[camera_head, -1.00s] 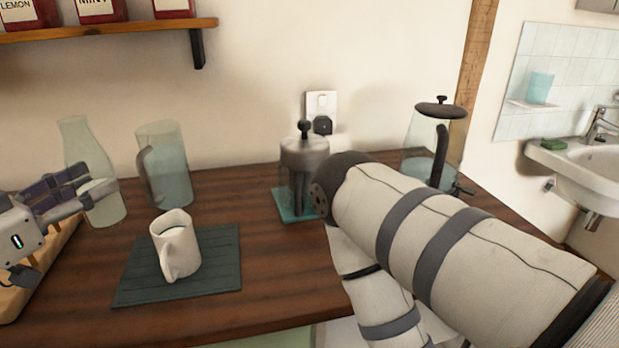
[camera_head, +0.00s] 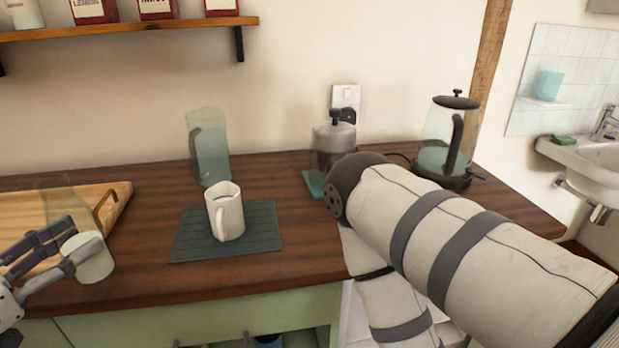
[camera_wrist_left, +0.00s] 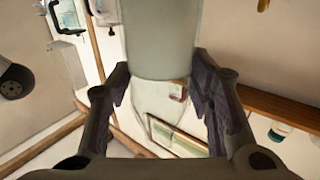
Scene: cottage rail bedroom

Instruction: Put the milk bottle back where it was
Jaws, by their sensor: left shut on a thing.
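The milk bottle (camera_head: 92,262) is clear glass with pale milk in its lower part. It is at the left of the head view, slightly tilted, near the counter's front edge and in front of the wooden board. My left gripper (camera_head: 58,248) is shut on it. In the left wrist view the bottle (camera_wrist_left: 160,38) stands between the two fingers of the gripper (camera_wrist_left: 160,95). Whether its base touches the counter I cannot tell. My right arm crosses the right of the head view; its gripper does not show.
A wooden board (camera_head: 30,212) with a handle lies at the left of the counter (camera_head: 150,277). A white mug (camera_head: 228,214) stands on a dark mat (camera_head: 190,245). Behind are a glass pitcher (camera_head: 210,155), a lidded press (camera_head: 332,142) on a teal mat and a glass kettle (camera_head: 440,130).

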